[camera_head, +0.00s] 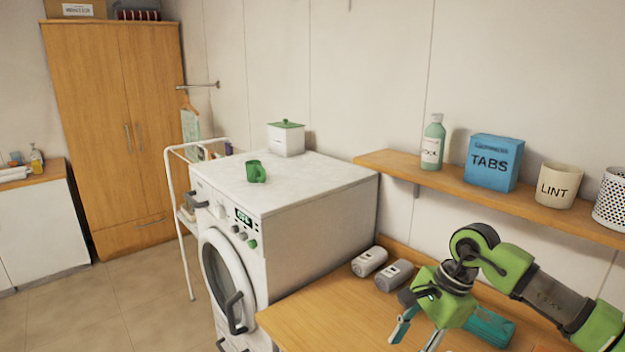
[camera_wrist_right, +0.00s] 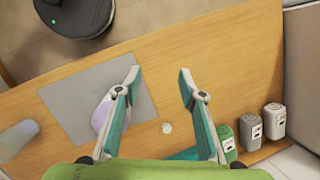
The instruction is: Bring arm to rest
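My right gripper (camera_head: 418,338) is at the lower right of the head view, over the wooden table (camera_head: 330,317). In the right wrist view this gripper (camera_wrist_right: 160,76) has its two fingers spread apart, with nothing between the tips. It points down at the table (camera_wrist_right: 205,45). In the head view the fingertips run close to the lower picture edge. My left gripper is not in view.
A pale pink object (camera_wrist_right: 101,116) on a grey mat (camera_wrist_right: 75,88) is partly behind one finger. A shelf (camera_head: 480,195) runs above the table. A washing machine (camera_head: 325,215) with a green cup (camera_head: 255,172) stands left.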

